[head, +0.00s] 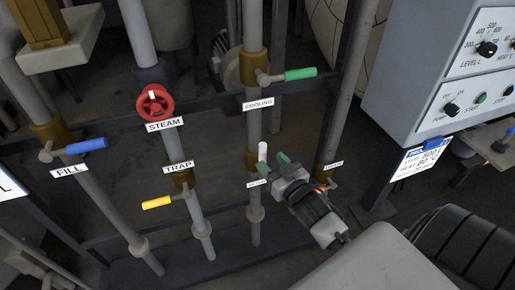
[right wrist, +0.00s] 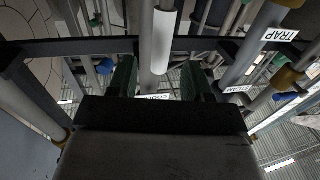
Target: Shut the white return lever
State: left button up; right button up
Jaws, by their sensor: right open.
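The white return lever (head: 263,151) points upward on its pipe in the head view, left of centre-right. In the right wrist view the white lever (right wrist: 163,42) hangs in the upper middle, in line with the gap between my fingers. My right gripper (head: 274,166) is open, with its green-padded fingertips close beside the lever's lower part. The right wrist view shows both fingers (right wrist: 159,78) apart with nothing clamped. I cannot tell whether a finger touches the lever. The lever's base and part of its label are hidden by the gripper. My left gripper is not in view.
A green COOLING lever (head: 300,74) is above, and a yellow TRAP lever (head: 158,203) is to the left. A red STEAM wheel (head: 154,102) and blue FILL lever (head: 86,145) stand further left. A control panel (head: 430,70) is at right. Dark rails cross behind the pipes.

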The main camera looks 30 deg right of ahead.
aim_at(265, 155)
jog(key=w, duration=0.7)
jog(key=shift+w, duration=0.1)
grip_shut()
